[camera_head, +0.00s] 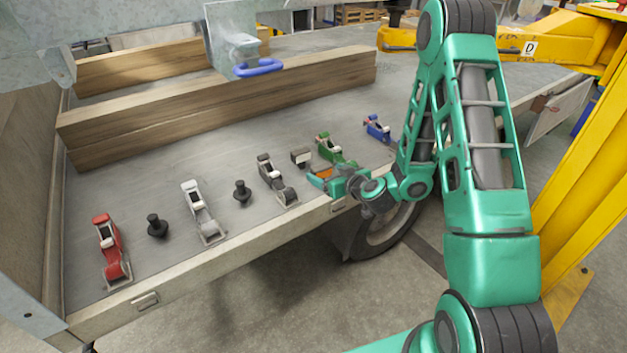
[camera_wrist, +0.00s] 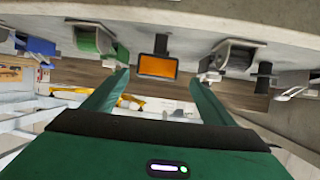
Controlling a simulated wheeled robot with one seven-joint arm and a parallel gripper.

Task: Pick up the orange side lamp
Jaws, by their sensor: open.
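The orange side lamp (camera_wrist: 158,66) shows in the wrist view as an orange rectangle in a dark frame, standing between a green device and a grey device. My gripper (camera_head: 318,178) is at the trailer bed's front edge, just in front of that box. In the wrist view my gripper (camera_wrist: 159,78) is open, its teal fingers on either side of the lamp's line, with nothing visibly held.
A green device (camera_head: 333,149) and a dark grey device (camera_head: 276,182) flank the box closely. Blue, light grey and red devices and black knobs (camera_head: 157,226) continue the row. Wooden beams (camera_head: 220,105) lie behind. A yellow frame (camera_head: 585,170) stands at right.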

